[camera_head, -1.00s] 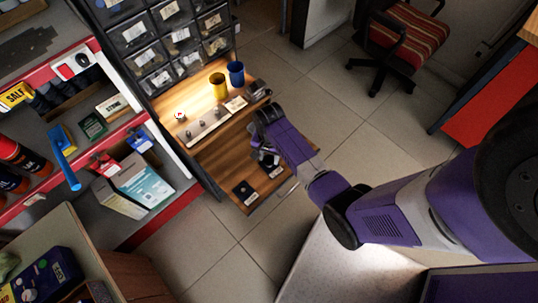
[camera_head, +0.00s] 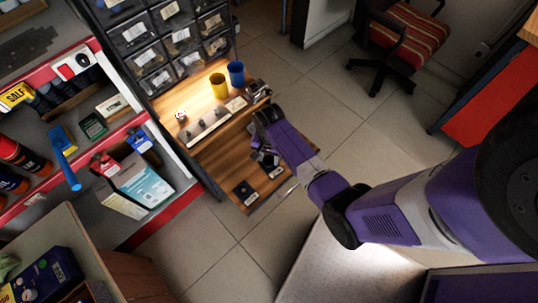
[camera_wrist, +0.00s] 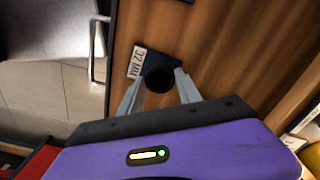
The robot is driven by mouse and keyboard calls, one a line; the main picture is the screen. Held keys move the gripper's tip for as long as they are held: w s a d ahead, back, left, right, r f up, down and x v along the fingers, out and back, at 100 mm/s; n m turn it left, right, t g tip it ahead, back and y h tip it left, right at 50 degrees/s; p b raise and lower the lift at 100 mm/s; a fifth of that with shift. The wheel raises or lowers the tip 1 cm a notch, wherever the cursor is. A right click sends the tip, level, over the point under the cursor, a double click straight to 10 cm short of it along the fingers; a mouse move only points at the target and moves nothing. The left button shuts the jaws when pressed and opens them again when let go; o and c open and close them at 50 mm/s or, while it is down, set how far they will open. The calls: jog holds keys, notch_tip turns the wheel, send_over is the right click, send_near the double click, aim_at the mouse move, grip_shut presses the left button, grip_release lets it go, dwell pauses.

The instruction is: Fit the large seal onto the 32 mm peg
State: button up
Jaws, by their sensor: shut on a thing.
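My gripper (camera_wrist: 158,75) is pointed down at the wooden board, its two grey fingers on either side of a round black piece, which I take for the large seal (camera_wrist: 158,80). The fingers are closed on its sides. A white label reading "32 MM" (camera_wrist: 138,62) lies beside the seal in the wrist view. I cannot tell whether the seal touches the surface below. In the head view my gripper (camera_head: 264,158) is over the right part of the lower board, and the seal is not clear there. A pale strip with several small grey pegs (camera_head: 208,126) stands further back; which peg is 32 mm cannot be read.
A black pad with a white label (camera_head: 244,192) lies on the lower board (camera_head: 215,165). Yellow (camera_head: 218,86) and blue (camera_head: 236,73) cups stand behind the strip. Black bins (camera_head: 165,40) rise at the back. A stocked shelf (camera_head: 110,130) is at left.

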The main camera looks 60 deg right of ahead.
jog(key=shift+f+b, duration=0.65)
jog(key=shift+f, duration=0.3)
dwell(0.4)
jog(key=o, duration=1)
jog(key=shift+o, duration=0.2)
jog(key=shift+r, duration=0.15)
notch_tip(320, 180, up, 11)
jog(key=p, duration=0.9)
